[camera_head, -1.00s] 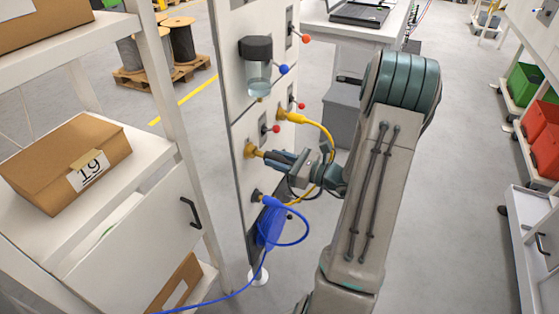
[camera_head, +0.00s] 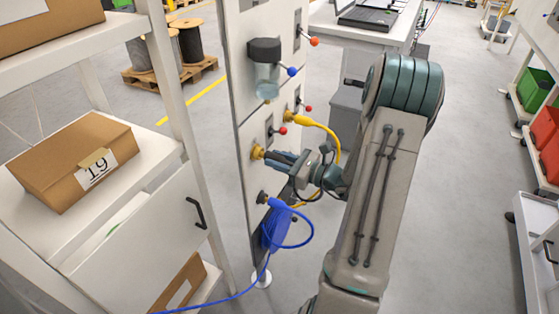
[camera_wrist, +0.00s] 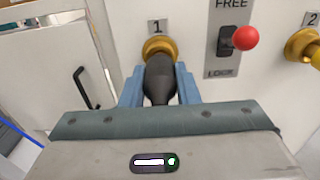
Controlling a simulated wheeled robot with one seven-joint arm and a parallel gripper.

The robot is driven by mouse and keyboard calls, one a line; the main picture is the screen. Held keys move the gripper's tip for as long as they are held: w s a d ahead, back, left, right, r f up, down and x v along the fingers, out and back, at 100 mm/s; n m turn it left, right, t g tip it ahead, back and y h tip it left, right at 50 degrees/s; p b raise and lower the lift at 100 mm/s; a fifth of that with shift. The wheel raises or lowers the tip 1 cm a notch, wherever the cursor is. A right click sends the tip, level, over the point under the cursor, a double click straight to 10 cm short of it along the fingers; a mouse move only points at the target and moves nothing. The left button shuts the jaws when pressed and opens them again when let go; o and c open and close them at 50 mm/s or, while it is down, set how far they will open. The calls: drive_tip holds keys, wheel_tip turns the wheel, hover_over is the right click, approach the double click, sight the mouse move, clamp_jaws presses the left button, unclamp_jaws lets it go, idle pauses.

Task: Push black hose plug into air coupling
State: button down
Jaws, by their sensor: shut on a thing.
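In the wrist view my gripper (camera_wrist: 160,88) has its two blue fingers shut on the black hose plug (camera_wrist: 160,80). The far end of the plug meets the brass air coupling (camera_wrist: 159,47) under the label 1; how deep it sits inside cannot be told. In the head view my gripper (camera_head: 276,157) is at the panel, in line with the brass coupling (camera_head: 257,152). The plug is mostly hidden there by the fingers.
A red-knobbed lever (camera_wrist: 245,38) stands right of the coupling, beside FREE and LOCK lettering. A yellow hose (camera_head: 318,124) loops from the coupling above my gripper. A blue hose (camera_head: 290,207) hangs from a lower coupling. A shelf with a cardboard box (camera_head: 75,160) stands left.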

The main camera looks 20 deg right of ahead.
drive_tip(key=c, duration=1)
unclamp_jaws()
drive_tip(key=b+v, duration=0.1)
drive_tip(key=v, duration=1.3)
drive_tip(key=s+a+r+n+g+p, duration=0.1)
drive_tip(key=s+a+r+n+g, duration=0.1)
drive_tip(key=a+n+g, duration=0.6)
drive_tip(key=s+a+r+n+g+p, duration=0.1)
drive_tip(key=s+a+r+n+g, duration=0.15)
drive_tip(key=a+n+g, duration=0.55)
drive_tip(key=s+a+r+n+t+h, duration=0.1)
drive_tip(key=r+n+h, duration=0.1)
drive_tip(key=n+h, duration=0.1)
drive_tip(key=s+a+r+n+t+h+p, duration=0.1)
drive_tip(key=s+a+r+n+t+h, duration=0.1)
drive_tip(key=n+h, duration=0.2)
drive_tip(key=s+a+r+n+t+h, duration=0.1)
drive_tip(key=s+r+n+h, duration=0.1)
drive_tip(key=n+h, duration=0.2)
drive_tip(key=shift+s+a+r+n+t+p, duration=0.3)
drive_tip(key=shift+a+n, duration=0.1)
drive_tip(key=shift+n, duration=0.2)
